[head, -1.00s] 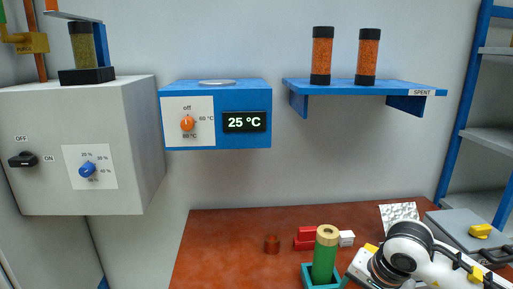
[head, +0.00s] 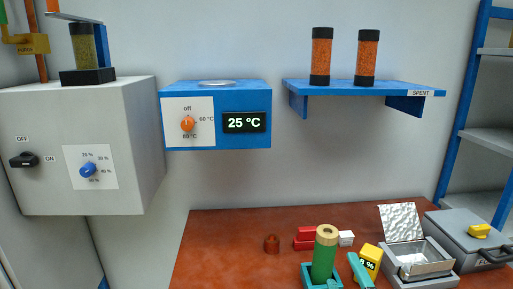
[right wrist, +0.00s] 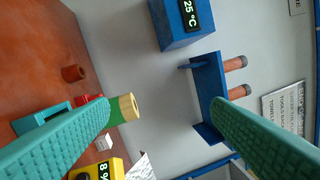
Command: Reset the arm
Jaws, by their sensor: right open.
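My right gripper (head: 346,271) shows only as teal fingers at the bottom of the head view, right of the green cylinder. In the right wrist view its two teal fingers (right wrist: 160,108) are wide apart with nothing between the tips. The green cylinder (head: 324,258) with a tan ring top stands upright in a teal holder (head: 307,272) on the table. In the wrist view the cylinder's ring top (right wrist: 129,107) shows beyond the left finger, which hides part of its body. My left gripper is in neither view.
The red-brown table (head: 225,245) is clear at left. A small brown cylinder (head: 272,244), red blocks (head: 306,238), a yellow meter (head: 370,260), an open foil-lined box (head: 422,262) and a grey case (head: 465,234) stand around. A blue shelf (head: 360,88) holds two orange tubes.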

